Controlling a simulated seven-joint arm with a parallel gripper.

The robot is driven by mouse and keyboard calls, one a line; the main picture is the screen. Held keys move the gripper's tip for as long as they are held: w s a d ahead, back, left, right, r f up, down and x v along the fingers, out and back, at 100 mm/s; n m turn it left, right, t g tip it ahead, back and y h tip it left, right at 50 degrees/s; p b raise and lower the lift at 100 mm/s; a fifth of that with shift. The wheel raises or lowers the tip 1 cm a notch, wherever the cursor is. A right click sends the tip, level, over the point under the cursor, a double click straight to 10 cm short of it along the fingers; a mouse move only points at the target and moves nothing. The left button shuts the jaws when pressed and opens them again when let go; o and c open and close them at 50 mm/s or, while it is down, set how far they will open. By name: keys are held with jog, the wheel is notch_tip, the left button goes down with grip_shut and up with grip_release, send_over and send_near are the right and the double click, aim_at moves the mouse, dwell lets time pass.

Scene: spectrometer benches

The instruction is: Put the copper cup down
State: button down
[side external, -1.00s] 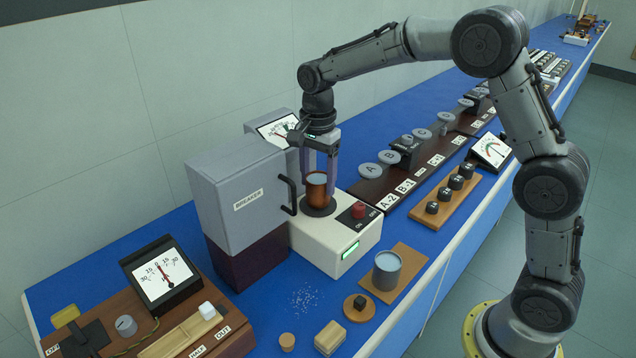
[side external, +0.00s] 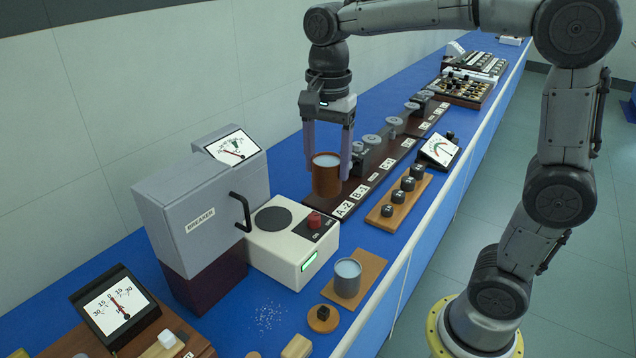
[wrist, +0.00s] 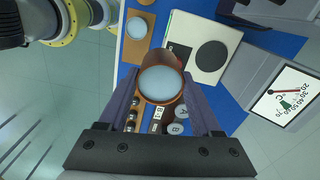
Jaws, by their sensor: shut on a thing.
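The copper cup (side external: 326,178), filled with a pale liquid, is upright between the fingers of my gripper (side external: 328,165). My gripper is shut on it. In the side view the cup overlaps the near end of the dark lettered board (side external: 348,200), past the white hot plate box; I cannot tell if its base touches the board. In the wrist view the cup (wrist: 160,84) sits between the purple fingers (wrist: 160,100) and hides part of the board. The round dark plate (side external: 273,220) on the white box (side external: 290,255) is bare.
The grey breaker box (side external: 195,200) with its black handle stands left of the white box. A grey cup (side external: 347,278) stands on a wooden board in front. A wooden block with several black knobs (side external: 400,200) and a meter (side external: 438,150) lie to the right. Round discs (side external: 372,141) line the dark board.

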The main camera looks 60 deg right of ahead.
jog(key=s+d+f, duration=0.1)
jog(key=s+f, duration=0.2)
jog(key=s, duration=0.3)
jog(key=s+d+f+n, duration=0.1)
jog(key=s+f, duration=0.2)
jog(key=s, duration=0.4)
jog(key=s+d+f, duration=0.1)
jog(key=s+f, duration=0.1)
jog(key=s, duration=0.4)
send_near(365, 264)
jog(key=shift+s+a+m, duration=0.1)
jog(key=shift+s+m, duration=0.1)
jog(key=shift+m, duration=0.1)
jog(key=shift+w+f, duration=0.15)
jog(key=shift+f, duration=0.75)
jog(key=shift+w+f, duration=0.1)
jog(key=shift+f, duration=0.8)
jog(key=shift+f, duration=0.1)
jog(key=shift+c, duration=0.3)
grip_release()
